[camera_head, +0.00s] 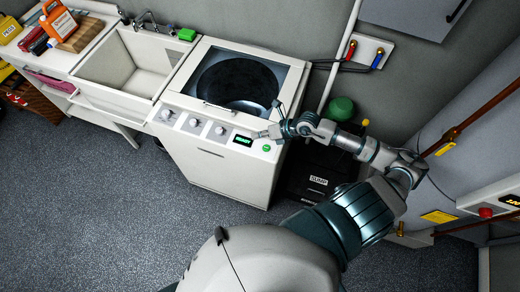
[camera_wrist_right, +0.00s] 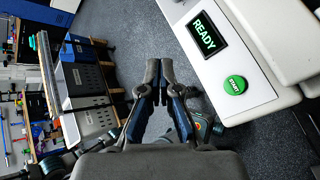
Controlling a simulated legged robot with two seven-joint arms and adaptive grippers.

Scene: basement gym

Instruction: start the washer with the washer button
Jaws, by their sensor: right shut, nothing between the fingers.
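The washer (camera_head: 220,165) is a white top-loader with a dark glass lid and knobs along its front panel. Its washer button (camera_head: 266,148) is round and green at the panel's right end. In the right wrist view the button (camera_wrist_right: 235,85) reads START, next to a display (camera_wrist_right: 206,36) reading READY. My right gripper (camera_head: 262,134) is over the right end of the panel, close to the button. In the wrist view its fingers (camera_wrist_right: 160,65) are together and empty, to the left of the button and apart from it. My left gripper is not in view.
A utility sink (camera_head: 120,62) stands left of the washer. A black sump box (camera_head: 318,181) and a green round object (camera_head: 340,108) are to the right. The floor (camera_head: 110,210) in front is clear.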

